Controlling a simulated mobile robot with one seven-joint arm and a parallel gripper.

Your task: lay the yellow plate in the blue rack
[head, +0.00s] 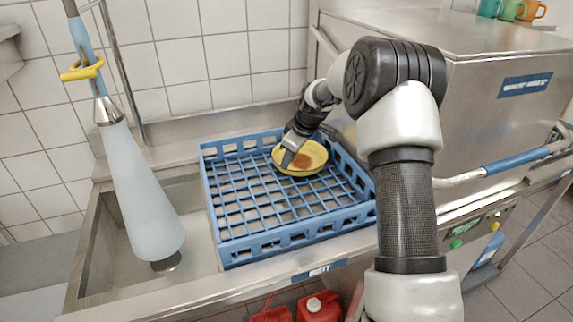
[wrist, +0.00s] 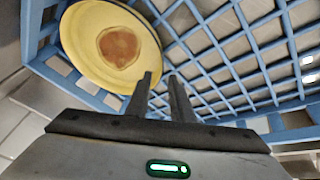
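The yellow plate (head: 313,151) is in the far right part of the blue rack (head: 232,247), face up, with a brown-orange patch in its middle. In the wrist view the plate (wrist: 85,50) is at the upper left, close to the rack's wall, and the rack's grid (wrist: 235,50) fills the right. My gripper (head: 289,160) reaches down over the plate's left side in the head view. In the wrist view my gripper's fingers (wrist: 160,76) stand apart with a gap between them, beside the plate's rim. Whether they touch the rim is unclear.
The rack stands on a steel counter beside a sink basin (head: 100,250). A hanging spray hose (head: 140,195) is at the left. A steel dishwasher (head: 480,120) with cups on top is at the right. The rest of the rack's grid is empty.

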